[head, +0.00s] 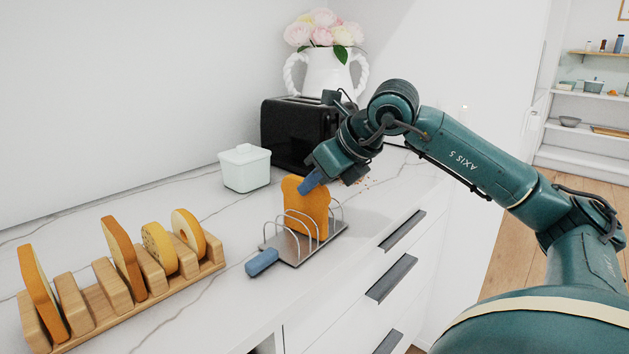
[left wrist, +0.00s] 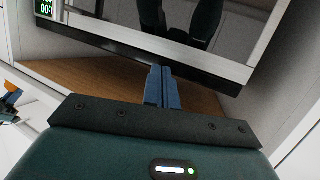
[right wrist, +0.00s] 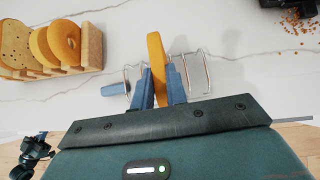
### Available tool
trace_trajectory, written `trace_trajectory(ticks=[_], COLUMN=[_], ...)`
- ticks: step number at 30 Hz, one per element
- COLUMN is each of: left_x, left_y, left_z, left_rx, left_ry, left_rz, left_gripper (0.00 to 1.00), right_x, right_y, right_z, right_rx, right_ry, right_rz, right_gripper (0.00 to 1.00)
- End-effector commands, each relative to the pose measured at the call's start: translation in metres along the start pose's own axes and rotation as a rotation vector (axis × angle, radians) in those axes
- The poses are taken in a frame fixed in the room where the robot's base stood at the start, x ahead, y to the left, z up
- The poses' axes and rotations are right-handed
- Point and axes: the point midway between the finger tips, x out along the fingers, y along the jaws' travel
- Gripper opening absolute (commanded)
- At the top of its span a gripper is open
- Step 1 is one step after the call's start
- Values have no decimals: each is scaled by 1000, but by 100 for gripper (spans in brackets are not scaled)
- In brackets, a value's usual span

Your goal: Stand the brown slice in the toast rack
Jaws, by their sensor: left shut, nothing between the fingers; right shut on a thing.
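The brown slice (head: 308,208), orange-tan with a rounded top, stands upright at the toast rack. The rack has a flat grey metal base (head: 294,258), thin wire loops and a blue end handle (head: 262,262). My right gripper (head: 311,181) is shut on the slice near its upper edge. In the right wrist view the slice (right wrist: 156,62) is between the two blue fingers (right wrist: 160,88), with wire loops on both sides. I cannot tell whether its lower edge touches the base. My left gripper (left wrist: 161,88) is shut and empty, seen only in the left wrist view.
A wooden holder (head: 128,306) with several bread slices and ring shapes stands at the left. A black toaster (head: 290,132), a mint lidded box (head: 244,167) and a white flower vase (head: 326,72) stand behind. My left gripper faces a wooden shelf (left wrist: 100,72) below a dark-fronted appliance.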

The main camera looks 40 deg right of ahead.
Motion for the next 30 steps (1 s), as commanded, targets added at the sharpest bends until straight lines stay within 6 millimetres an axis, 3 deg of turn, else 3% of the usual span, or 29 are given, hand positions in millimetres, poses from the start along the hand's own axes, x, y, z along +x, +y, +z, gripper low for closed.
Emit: trace_trajectory(ticks=[3, 4, 12, 23, 26, 30], left_x=[0, 0, 0, 2, 5, 12], left_y=[0, 0, 0, 0, 1, 4], left_z=[-1, 0, 0, 10, 21, 33], left_rx=[0, 0, -3, -5, 9, 32], left_ry=[1, 1, -1, -11, -23, -42], left_rz=[0, 0, -1, -5, -1, 11], left_gripper=[0, 0, 0, 0, 0, 0], right_x=[0, 0, 0, -6, -20, -51], right_y=[0, 0, 0, 0, -1, 0], right_z=[0, 0, 0, 0, -2, -1], right_rx=[0, 0, 0, 0, 0, 0], right_ry=[-1, -1, -1, -3, -4, -7], right_rz=[0, 0, 0, -1, -2, -2], right_gripper=[3, 17, 39, 40, 40, 40])
